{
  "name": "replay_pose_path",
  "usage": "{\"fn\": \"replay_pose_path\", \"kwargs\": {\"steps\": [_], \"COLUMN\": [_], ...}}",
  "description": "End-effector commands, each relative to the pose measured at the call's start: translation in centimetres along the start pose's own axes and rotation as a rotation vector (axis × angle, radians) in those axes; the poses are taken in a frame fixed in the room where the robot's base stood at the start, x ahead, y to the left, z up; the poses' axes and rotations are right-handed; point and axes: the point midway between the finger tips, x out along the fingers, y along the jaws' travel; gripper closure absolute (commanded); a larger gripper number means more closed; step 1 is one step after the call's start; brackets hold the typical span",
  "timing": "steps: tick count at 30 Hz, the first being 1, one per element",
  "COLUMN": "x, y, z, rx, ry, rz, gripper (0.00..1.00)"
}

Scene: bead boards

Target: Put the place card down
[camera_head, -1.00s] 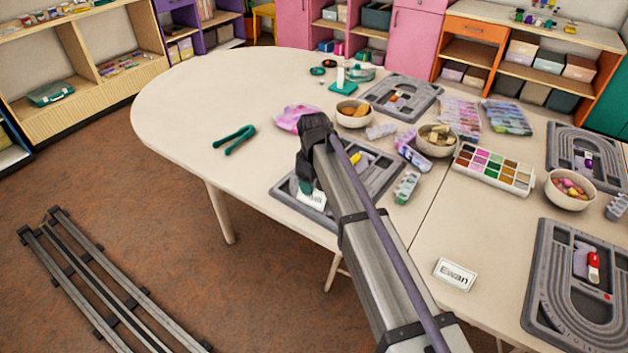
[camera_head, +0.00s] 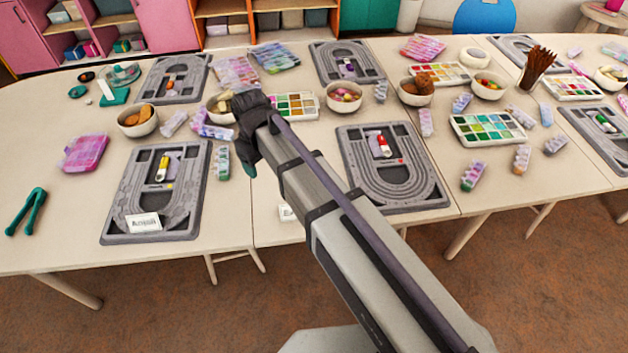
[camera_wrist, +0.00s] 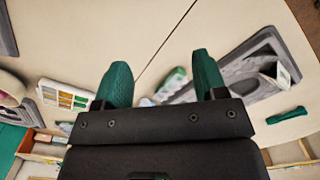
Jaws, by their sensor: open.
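A white place card (camera_head: 143,222) with dark lettering too small to read surely rests on the lower part of the left bead board (camera_head: 112,220). In the wrist view the card (camera_wrist: 284,74) shows at the right, on the grey board (camera_wrist: 245,78), apart from my fingers. My gripper (camera_head: 249,168) is above the table, right of the left board. In the wrist view its teal fingers (camera_wrist: 160,68) are spread with nothing held between them.
Teal pliers (camera_head: 27,211) lie at the far left. A bowl (camera_head: 221,115), a bead tube (camera_head: 222,162) and a paint-like bead tray (camera_head: 292,106) are near my gripper. Another bead board (camera_head: 432,195) lies right. Bare tabletop shows between the boards, beside my gripper.

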Motion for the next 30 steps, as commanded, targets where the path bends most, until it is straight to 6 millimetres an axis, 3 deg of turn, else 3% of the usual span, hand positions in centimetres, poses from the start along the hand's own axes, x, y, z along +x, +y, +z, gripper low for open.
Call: {"fn": "replay_pose_path", "kwargs": {"steps": [1,3,6,9,17,20,30], "x": [0.0,0.0,0.0,0.0,0.0,-1.6,-1.0], "y": [3.0,6.1,8.1,8.8,9.2,9.2,9.2], "z": [6.9,14.0,21.6,25.4,25.9,25.8,25.8], "rx": [0.167,0.391,0.643,0.78,0.812,0.81,0.809], "ry": [0.0,0.0,0.0,0.0,-0.001,-0.001,-0.001], "rz": [-0.001,-0.001,-0.001,-0.001,0.0,0.0,0.0], "gripper": [0.35,0.35,0.35,0.35,0.35,0.35,0.35]}}
